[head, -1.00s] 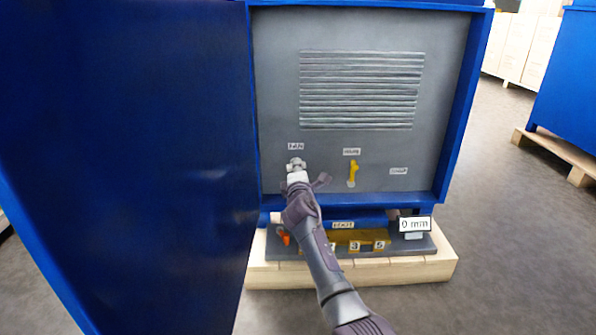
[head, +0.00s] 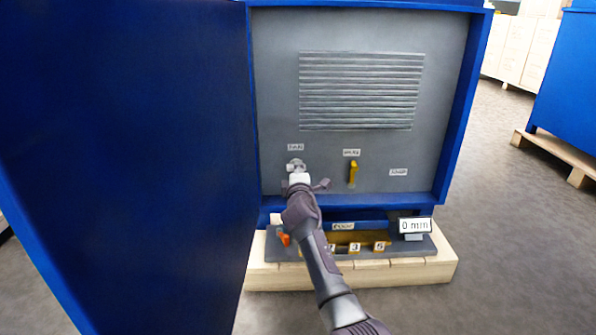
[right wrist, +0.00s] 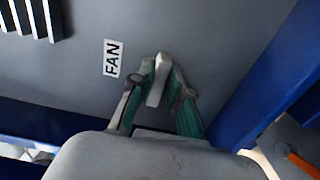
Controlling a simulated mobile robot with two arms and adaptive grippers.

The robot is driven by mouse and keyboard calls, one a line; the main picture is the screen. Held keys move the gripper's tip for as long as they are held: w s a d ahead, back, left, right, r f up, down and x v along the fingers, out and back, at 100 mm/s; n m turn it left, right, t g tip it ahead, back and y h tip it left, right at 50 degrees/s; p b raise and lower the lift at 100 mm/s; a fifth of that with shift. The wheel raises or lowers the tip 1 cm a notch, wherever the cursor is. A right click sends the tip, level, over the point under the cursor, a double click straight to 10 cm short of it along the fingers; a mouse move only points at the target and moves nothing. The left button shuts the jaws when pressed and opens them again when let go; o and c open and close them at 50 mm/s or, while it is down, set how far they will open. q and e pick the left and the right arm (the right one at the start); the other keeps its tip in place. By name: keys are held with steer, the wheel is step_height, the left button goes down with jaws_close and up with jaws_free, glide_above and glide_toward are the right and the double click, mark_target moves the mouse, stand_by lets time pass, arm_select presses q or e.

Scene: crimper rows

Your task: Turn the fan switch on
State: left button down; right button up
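The fan switch shows in the head view (head: 296,164) as a small pale lever under the FAN label (head: 295,147) on the grey panel. It also shows in the right wrist view (right wrist: 157,82) as a light grey lever beside the FAN label. My right gripper (right wrist: 161,75) has its two green-lined fingers closed in on both sides of this lever, near its end. In the head view my right gripper (head: 298,175) is at the switch and hides its lower part. My left gripper is in neither view.
A yellow lever (head: 353,174) sits right of the fan switch, with another label (head: 398,172) further right. A large blue door (head: 130,150) stands open at the left. Below the panel is a ledge with a "0 mm" display (head: 415,225) and an orange part (head: 284,237).

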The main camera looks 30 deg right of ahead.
steer(key=o, duration=0.3)
steer(key=shift+v, duration=3.8)
